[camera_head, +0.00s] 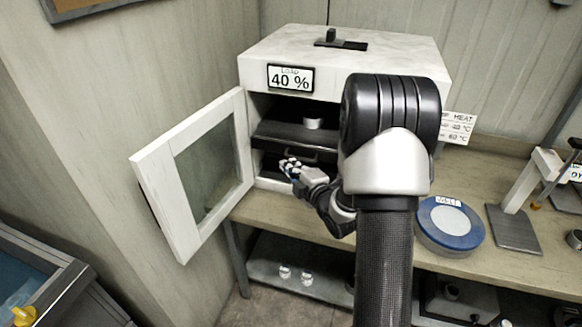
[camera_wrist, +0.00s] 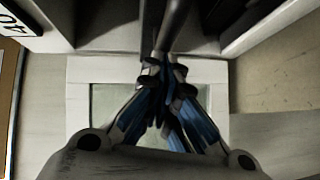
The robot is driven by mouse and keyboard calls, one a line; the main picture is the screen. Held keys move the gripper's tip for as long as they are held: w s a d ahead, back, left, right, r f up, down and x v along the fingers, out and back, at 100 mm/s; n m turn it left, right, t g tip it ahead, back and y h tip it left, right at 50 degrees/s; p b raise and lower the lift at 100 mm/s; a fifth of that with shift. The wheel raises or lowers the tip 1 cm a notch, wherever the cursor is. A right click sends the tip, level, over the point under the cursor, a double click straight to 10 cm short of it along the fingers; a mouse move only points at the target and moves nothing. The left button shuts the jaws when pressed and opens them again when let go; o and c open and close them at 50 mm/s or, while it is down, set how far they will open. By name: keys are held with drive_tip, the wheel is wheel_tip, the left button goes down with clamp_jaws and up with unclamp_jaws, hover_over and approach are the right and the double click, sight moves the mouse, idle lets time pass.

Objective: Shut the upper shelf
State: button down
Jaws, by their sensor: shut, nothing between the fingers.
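A white cabinet (camera_head: 345,50) stands on the bench with its windowed door (camera_head: 240,140) swung open to the left. Inside, the dark upper shelf (camera_head: 280,131) appears slid partly forward, with a small white cup (camera_head: 313,123) on it. A thin handle bar (camera_head: 308,149) shows just below its front edge. My gripper (camera_head: 288,165) is shut and empty in front of the cabinet opening, below the upper shelf's left front. In the wrist view my shut blue fingers (camera_wrist: 165,95) are close to a grey bar (camera_wrist: 170,25); I cannot tell whether they touch. My arm hides the cabinet's right side.
A blue round device (camera_head: 449,222) with a white top sits on the bench to the right, beside a stand (camera_head: 515,225). Small glass pieces (camera_head: 295,274) lie on the low shelf under the bench. The open door limits room on the left.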

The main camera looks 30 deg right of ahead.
sight(305, 149)
drive_tip(key=w+d+b, duration=0.2)
drive_tip(key=w+d, duration=0.1)
drive_tip(key=w+d+b, duration=0.2)
drive_tip(key=w+d, duration=0.1)
drive_tip(key=d, duration=0.1)
drive_tip(key=shift+w+d+f, duration=0.1)
drive_tip(key=shift+w+d, duration=0.1)
drive_tip(key=shift+d, duration=0.1)
drive_tip(key=shift+w+d, duration=0.1)
drive_tip(key=shift+d, duration=0.05)
drive_tip(key=shift+r, duration=0.25)
drive_tip(key=shift+b, duration=0.3)
